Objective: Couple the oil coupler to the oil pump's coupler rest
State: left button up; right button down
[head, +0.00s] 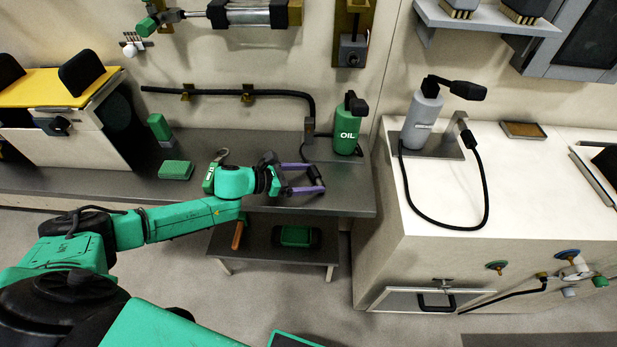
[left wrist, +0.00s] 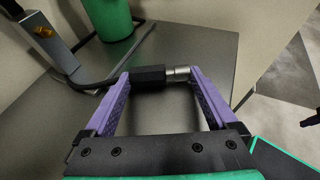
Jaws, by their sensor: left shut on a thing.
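The oil coupler is a black grip (left wrist: 149,76) with a silver metal end (left wrist: 178,73), lying across the purple fingertips of my left gripper (left wrist: 158,75). In the head view, the left gripper (head: 308,177) holds the black coupler (head: 316,174) just above the dark bench, in front of the oil pump. The oil pump (head: 347,133) is a green bottle marked OIL with a black head. A grey upright bracket (head: 309,131), seemingly the coupler rest, stands left of it. It also shows in the left wrist view (left wrist: 50,42). The coupler is apart from it.
A black hose (head: 215,92) runs along the wall through brass clips towards the bracket. A green block (head: 175,170) lies on the bench (head: 130,188) to the left. A grey bottle (head: 422,122) with its own looped hose stands on the white counter to the right.

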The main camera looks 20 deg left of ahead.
pick_arm(q)
jog(key=shift+r+p, duration=1)
jog(key=shift+r, duration=0.65)
jog(key=o, duration=0.7)
jog(key=shift+c, duration=0.2)
jog(key=c, duration=0.6)
jog(key=shift+o, duration=0.2)
